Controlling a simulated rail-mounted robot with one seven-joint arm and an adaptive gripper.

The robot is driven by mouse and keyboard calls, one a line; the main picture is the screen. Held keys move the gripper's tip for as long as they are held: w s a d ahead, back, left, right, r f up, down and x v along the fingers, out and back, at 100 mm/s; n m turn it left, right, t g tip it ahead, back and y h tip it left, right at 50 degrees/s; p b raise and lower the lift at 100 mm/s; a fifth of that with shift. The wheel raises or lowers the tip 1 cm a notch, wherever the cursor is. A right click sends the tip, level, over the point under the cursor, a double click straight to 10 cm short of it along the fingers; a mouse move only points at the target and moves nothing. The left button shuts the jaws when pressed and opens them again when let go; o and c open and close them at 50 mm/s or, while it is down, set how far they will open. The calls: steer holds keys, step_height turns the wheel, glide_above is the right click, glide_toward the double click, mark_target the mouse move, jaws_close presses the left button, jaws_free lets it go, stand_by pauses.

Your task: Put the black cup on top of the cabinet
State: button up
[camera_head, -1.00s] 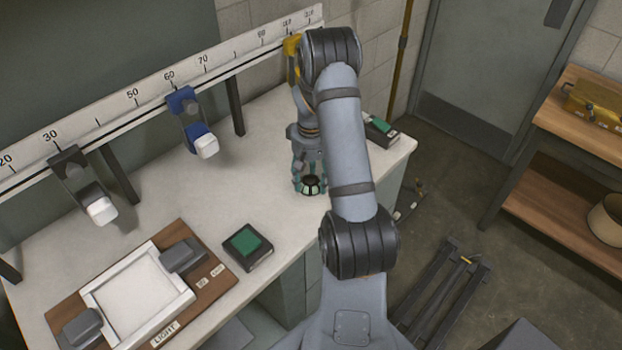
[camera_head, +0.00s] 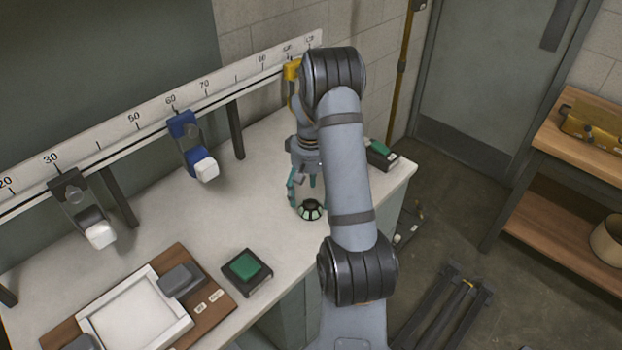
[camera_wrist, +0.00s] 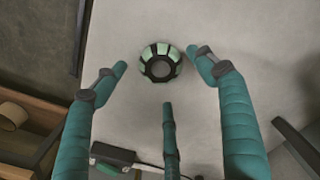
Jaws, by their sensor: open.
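A small round black piece with pale green panels (camera_head: 311,210) sits on the white worktop; it also shows in the wrist view (camera_wrist: 161,63). It is the only thing in view that could be the black cup. My gripper (camera_head: 303,190) is open above it. In the wrist view my gripper's teal fingers (camera_wrist: 157,65) spread around the piece, with visible gaps and no clear contact. The worktop (camera_head: 215,225) is light, and a grey-green cabinet body (camera_head: 303,285) shows beneath its front edge, partly hidden by my arm.
A green button box (camera_head: 246,268) stands left of the piece, and another (camera_head: 380,153) to its right. A framed tray (camera_head: 135,315) lies at front left. A numbered rail (camera_head: 140,112) with blue (camera_head: 190,140) and grey (camera_head: 85,210) holders runs along the back.

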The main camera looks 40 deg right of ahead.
step_height(320, 180, up, 8)
steer(key=shift+r, duration=0.1)
stand_by(0.4)
